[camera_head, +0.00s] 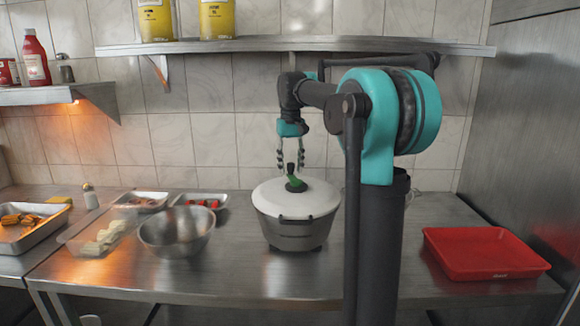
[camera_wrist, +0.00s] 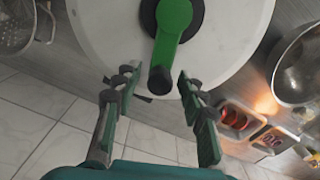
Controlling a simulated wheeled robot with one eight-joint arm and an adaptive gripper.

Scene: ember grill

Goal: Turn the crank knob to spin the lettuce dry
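The salad spinner (camera_head: 297,232) stands on the steel counter, a steel bowl with a white lid (camera_head: 320,195). On its lid is a green crank arm (camera_head: 296,184) with an upright black knob (camera_head: 290,169) at its end. In the wrist view the crank (camera_wrist: 173,30) runs from its black hub to the knob (camera_wrist: 160,80). My gripper (camera_head: 290,167) hangs from above over the lid, pointing down. Its fingers (camera_wrist: 155,78) are open, one on each side of the knob, with gaps visible. No contact with the knob shows. The lettuce is hidden inside.
A steel mixing bowl (camera_head: 177,232) stands left of the spinner, with food trays behind it. A red tray (camera_head: 484,252) lies at the right. A wall shelf (camera_head: 295,46) runs above. The counter in front of the spinner is clear.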

